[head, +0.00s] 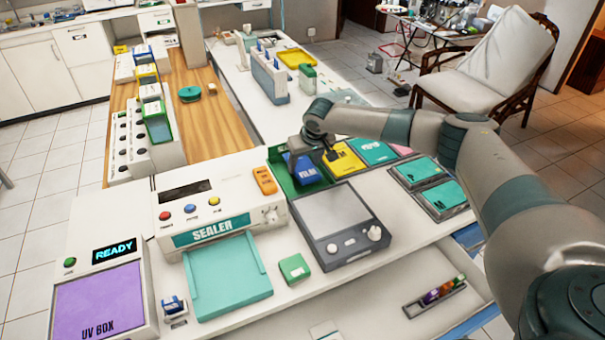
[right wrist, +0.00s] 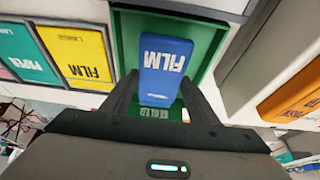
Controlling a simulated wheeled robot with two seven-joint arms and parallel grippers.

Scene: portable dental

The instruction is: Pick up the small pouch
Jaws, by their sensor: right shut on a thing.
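The small pouch is blue and marked FILM; it shows in the head view (head: 301,168) and in the right wrist view (right wrist: 165,62). My right gripper (head: 318,157) is shut on it, with one finger on each side of its lower part in the right wrist view (right wrist: 160,85). The pouch is over the green tray (right wrist: 125,35), whose lower end reads SEALED. I cannot tell whether it touches the tray floor. The gripper hides part of the pouch in the head view. My left gripper is out of view.
A yellow FILM bin (head: 343,162) and a teal bin (head: 374,152) stand right of the green tray. The sealer (head: 215,205) is left, with an orange device (head: 265,181) on top. A grey scale (head: 340,225) lies in front. The teal plate (head: 225,280) is clear.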

